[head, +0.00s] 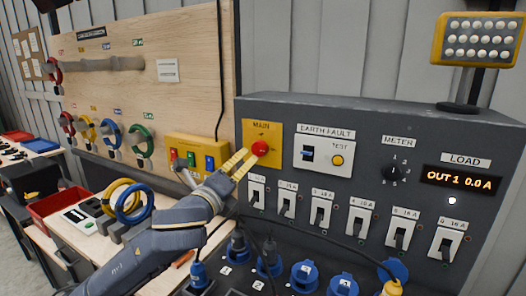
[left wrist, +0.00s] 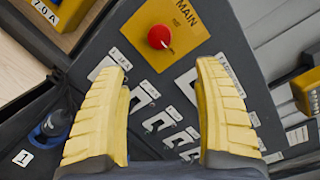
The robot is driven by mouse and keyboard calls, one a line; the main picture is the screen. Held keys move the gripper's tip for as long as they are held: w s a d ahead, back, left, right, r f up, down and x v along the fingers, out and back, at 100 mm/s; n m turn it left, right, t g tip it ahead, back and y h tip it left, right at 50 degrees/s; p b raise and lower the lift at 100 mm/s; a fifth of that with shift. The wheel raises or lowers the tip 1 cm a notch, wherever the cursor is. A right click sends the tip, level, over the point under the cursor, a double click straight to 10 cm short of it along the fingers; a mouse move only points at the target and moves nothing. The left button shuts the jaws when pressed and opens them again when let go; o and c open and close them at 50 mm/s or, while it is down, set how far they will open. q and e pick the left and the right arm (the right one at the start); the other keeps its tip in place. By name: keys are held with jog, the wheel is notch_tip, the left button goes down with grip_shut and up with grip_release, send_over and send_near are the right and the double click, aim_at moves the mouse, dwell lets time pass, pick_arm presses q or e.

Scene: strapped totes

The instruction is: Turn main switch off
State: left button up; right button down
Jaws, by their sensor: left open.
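The main switch is a red round knob (head: 260,148) on a yellow plate (head: 262,131) labelled MAIN, at the upper left of the grey panel. The knob also shows in the left wrist view (left wrist: 159,37), above and between the fingertips. A small mark is on its lower right there; its on or off setting is too small to read. My left gripper (head: 243,163) has yellow fingers, spread apart and empty. In the head view its tips overlap the knob's lower left; in the left wrist view (left wrist: 166,68) the knob appears clear of both fingers. My right gripper is not in view.
An earth fault unit (head: 325,149) sits right of the main plate, and a row of breakers (head: 321,208) lies below. A load display (head: 460,180) reads OUT 1 0.0 A. Blue sockets (head: 304,276) and cables are underneath. A yellow box (head: 204,145) stands at left.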

aim_at(259, 150)
pick_arm(q)
jog(key=x, duration=1.5)
jog(key=shift+w+d, duration=0.1)
jog(key=shift+w, duration=0.2)
jog(key=c, duration=1.3)
